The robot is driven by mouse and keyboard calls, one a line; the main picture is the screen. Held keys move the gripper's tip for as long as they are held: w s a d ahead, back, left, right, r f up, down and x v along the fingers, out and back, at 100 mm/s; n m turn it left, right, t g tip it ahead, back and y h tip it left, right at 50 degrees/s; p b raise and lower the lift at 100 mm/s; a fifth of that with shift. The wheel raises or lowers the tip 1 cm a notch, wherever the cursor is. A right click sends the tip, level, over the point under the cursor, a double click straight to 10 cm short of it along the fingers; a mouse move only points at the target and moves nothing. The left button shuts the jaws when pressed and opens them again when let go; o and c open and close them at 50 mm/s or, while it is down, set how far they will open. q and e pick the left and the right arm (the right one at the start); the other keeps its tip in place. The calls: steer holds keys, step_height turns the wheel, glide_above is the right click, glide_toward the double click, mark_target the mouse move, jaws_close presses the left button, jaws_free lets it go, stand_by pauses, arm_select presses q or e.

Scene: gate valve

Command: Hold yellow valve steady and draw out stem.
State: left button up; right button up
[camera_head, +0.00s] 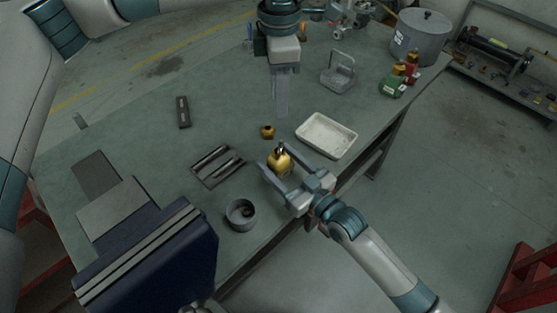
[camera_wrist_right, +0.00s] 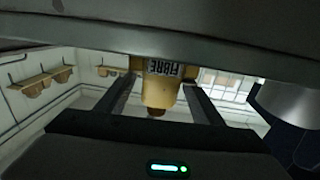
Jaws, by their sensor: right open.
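The yellow valve (camera_head: 279,161) is near the front edge of the workbench, with a small dark stem (camera_head: 281,147) at its top. My right gripper (camera_head: 283,167) is open with one finger on either side of the valve. In the right wrist view the yellow valve body (camera_wrist_right: 160,93) sits between the two fingers, lettering upside down, with gaps showing beside it. My left gripper (camera_head: 281,113) points down over the bench, behind the valve and apart from it. Its fingers look close together, seen nearly edge-on, and their opening is unclear.
A small brass part (camera_head: 267,131) lies just behind the valve. A white tray (camera_head: 327,135) is to the right, a dark tool tray (camera_head: 218,166) to the left, and a grey cup (camera_head: 241,215) at front left. A blue case (camera_head: 150,255) stands at the left front.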

steer(key=c, duration=1.4)
arm_select(q)
steer(key=shift+c, duration=0.9)
steer(key=n, duration=0.8)
glide_above(281, 141)
steer(key=shift+f, duration=3.2)
steer(key=shift+f, duration=0.15)
steer(key=shift+f, duration=3.35)
